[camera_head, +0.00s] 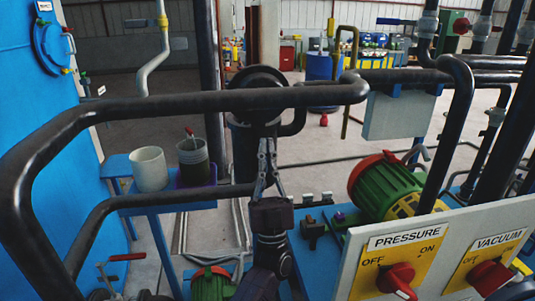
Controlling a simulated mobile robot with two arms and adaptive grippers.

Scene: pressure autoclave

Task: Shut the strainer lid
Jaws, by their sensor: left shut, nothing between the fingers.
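The strainer's round dark lid (256,76) shows in the head view behind the thick black pipe. It looks tilted up with its round face toward me, above the dark strainer body (243,160). The pipe hides part of the lid, and I cannot see the hinge clearly. My left gripper (267,145) points upward in front of the strainer body, just below the lid. Its slim fingers are shut and empty. I cannot tell whether they touch the strainer. My right gripper is not in view.
Thick black pipes (180,103) cross in front of the strainer. A white bucket (149,170) and a dark bucket (196,163) stand on a blue stand at left. A green motor (380,187) and a switch panel (357,247) with red knobs are at right.

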